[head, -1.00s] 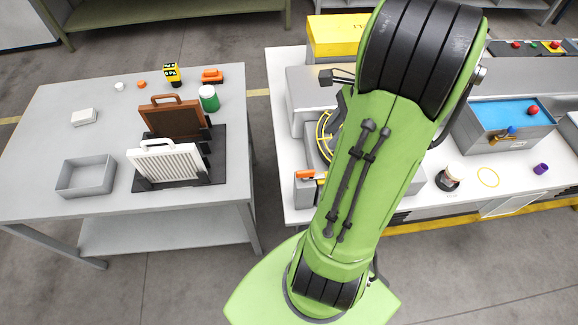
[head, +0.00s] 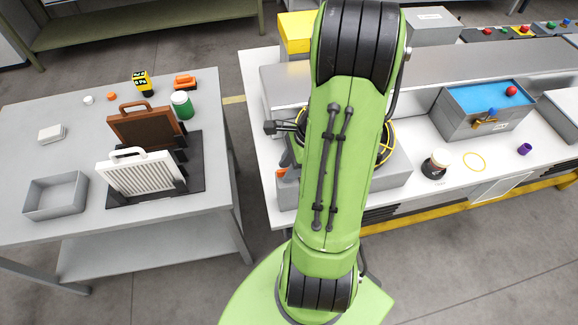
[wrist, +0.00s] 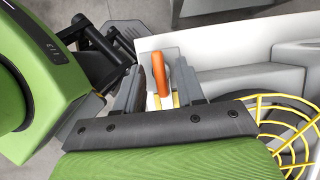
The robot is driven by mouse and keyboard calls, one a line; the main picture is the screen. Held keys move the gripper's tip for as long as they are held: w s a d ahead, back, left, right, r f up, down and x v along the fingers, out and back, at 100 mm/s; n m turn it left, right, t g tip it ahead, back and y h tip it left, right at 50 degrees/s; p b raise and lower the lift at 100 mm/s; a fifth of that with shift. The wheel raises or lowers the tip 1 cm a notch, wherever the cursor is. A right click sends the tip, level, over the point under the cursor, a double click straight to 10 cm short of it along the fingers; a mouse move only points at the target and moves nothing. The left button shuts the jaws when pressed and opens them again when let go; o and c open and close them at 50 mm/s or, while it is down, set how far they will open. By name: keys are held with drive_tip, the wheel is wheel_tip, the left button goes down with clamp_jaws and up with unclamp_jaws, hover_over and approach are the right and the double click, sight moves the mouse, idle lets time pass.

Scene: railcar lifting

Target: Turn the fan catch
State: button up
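The orange fan catch (wrist: 160,74) stands out on the light housing in the wrist view. In the head view only a small orange bit of the catch (head: 281,173) shows left of my arm. My gripper (wrist: 160,92) has its two grey fingers apart, one on each side of the catch, with a gap visible around it. I cannot tell whether either finger touches it. The fan's yellow wire guard (wrist: 285,125) is at the right of the wrist view. It also shows right of my arm in the head view (head: 388,142). My arm hides most of the fan and the gripper there.
A grey table (head: 100,240) on the left holds two filter panels, a tray (head: 55,198) and small items.

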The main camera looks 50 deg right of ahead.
clamp_jaws()
idle(0.3)
drive_tip(key=n+g+p, duration=0.1)
drive_tip(key=n+p, duration=0.1)
drive_tip(key=n, duration=0.1)
drive_tip(key=shift+n+g, duration=0.3)
drive_tip(key=shift+n, duration=0.1)
drive_tip(key=n+g, duration=0.1)
drive_tip(key=n, duration=0.1)
drive_tip(key=n+p, duration=0.1)
drive_tip(key=n, duration=0.1)
drive_tip(key=shift+w+n+g+y, duration=0.15)
drive_tip(key=shift+n+g+y, duration=0.15)
drive_tip(key=shift+g+y, duration=0.1)
drive_tip(key=n+g, duration=0.1)
drive_tip(key=n, duration=0.1)
drive_tip(key=n+g, duration=0.1)
drive_tip(key=n, duration=0.2)
drive_tip(key=shift+w+h, duration=0.15)
drive_tip(key=shift+h, duration=0.25)
drive_tip(key=shift+a+n+g+h, duration=0.1)
drive_tip(key=shift+n+g+h, duration=0.2)
drive_tip(key=shift+n, duration=0.75)
drive_tip(key=shift+a+n+g+h, duration=0.1)
drive_tip(key=shift+n+g+h, duration=0.15)
drive_tip(key=shift+n, duration=0.8)
drive_tip(key=shift+f+n, duration=0.1)
drive_tip(key=shift+n, duration=0.2)
